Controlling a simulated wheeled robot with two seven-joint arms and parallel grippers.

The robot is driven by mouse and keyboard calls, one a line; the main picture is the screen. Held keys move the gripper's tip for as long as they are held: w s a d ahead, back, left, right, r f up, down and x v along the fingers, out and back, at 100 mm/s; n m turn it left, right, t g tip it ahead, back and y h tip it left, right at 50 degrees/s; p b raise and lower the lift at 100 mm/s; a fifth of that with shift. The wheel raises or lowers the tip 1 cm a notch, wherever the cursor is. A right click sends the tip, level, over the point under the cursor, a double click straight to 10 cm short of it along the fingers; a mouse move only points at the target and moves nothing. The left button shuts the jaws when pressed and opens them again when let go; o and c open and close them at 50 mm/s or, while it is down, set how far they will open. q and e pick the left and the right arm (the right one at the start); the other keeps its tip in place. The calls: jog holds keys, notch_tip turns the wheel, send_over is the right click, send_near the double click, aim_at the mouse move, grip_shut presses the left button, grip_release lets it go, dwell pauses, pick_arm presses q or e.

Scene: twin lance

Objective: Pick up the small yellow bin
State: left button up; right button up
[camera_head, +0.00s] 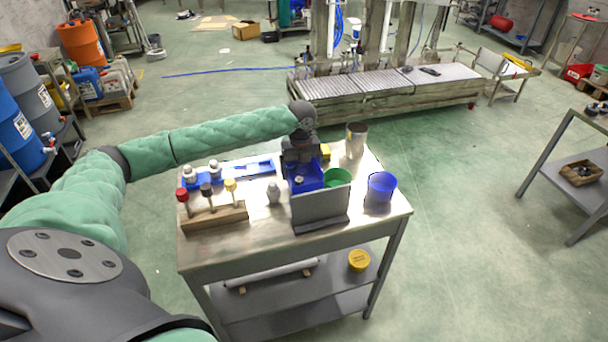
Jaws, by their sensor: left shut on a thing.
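The small yellow bin (325,151) shows only as a yellow patch at the right edge of my left gripper (302,165). The gripper hides the rest of it. My left gripper hangs down over the back middle of the metal table (262,238) and is shut on the yellow bin. Its fingertips are dark and hard to make out. I cannot tell whether the bin touches the table. A blue bin (309,181) is just in front of the gripper, and a green bin (338,177) is to its right. My right gripper is not in view.
A grey upright plate (320,208) stands in front of the bins. A blue cup (381,187) and a metal canister (356,140) are on the right. A wooden rack (215,217) with colored knobs and a blue tray (245,168) are on the left. The table's front edge is bare.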

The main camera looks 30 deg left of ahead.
pick_arm(q)
jog(key=shift+f+p, duration=0.65)
jog(key=shift+f, duration=1.4)
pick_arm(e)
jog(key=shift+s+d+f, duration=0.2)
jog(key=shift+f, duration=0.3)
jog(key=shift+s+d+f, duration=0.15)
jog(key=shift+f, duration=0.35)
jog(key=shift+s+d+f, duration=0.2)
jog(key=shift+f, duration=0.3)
pick_arm(q)
jog(key=o, duration=0.7)
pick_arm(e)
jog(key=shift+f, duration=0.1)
pick_arm(q)
jog(key=shift+o, duration=0.2)
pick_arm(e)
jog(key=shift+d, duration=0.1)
